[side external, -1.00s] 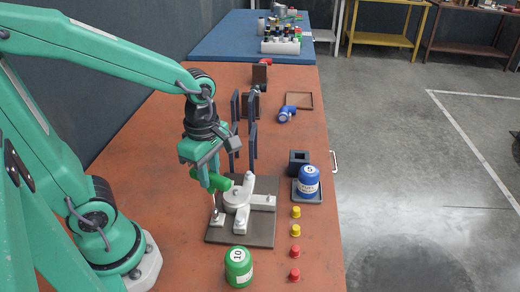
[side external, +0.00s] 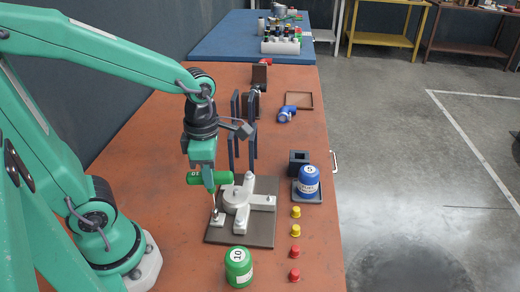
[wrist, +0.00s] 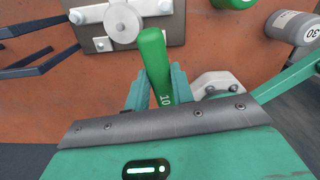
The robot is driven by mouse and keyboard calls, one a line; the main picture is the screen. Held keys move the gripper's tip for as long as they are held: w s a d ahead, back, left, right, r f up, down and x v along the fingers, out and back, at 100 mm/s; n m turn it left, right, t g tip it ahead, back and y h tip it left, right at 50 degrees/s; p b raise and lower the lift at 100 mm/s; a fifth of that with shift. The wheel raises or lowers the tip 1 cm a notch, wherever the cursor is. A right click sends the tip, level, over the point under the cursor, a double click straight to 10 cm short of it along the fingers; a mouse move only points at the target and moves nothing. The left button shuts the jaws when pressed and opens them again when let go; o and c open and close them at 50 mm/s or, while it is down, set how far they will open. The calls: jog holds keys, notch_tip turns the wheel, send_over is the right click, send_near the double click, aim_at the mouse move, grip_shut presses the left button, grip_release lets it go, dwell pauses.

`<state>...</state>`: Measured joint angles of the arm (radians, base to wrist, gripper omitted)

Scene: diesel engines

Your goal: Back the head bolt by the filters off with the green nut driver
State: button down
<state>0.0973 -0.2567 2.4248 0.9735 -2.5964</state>
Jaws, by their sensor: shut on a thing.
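My gripper (side external: 208,184) is shut on the green nut driver (side external: 194,178), gripping its crosswise handle above the grey plate (side external: 262,238). A thin shaft drops from the handle to the bolt (side external: 217,217) at the left of the white fixture (side external: 236,199); I cannot tell whether it is fully seated. The fixture has a round hub and several arms with bolts. In the wrist view the handle (wrist: 154,55), marked 10, lies between my fingers, and the round hub (wrist: 122,24) is beyond it.
A green can (side external: 238,267) marked 10 stands in front of the plate. A blue can (side external: 308,180) marked 5 stands on a dark tray to the right. Yellow (side external: 296,212) and red (side external: 295,251) caps line the right side. Dark upright panels (side external: 234,148) stand behind the fixture.

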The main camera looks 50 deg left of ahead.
dwell(0.3)
jog(key=shift+r, duration=0.9)
dwell(0.6)
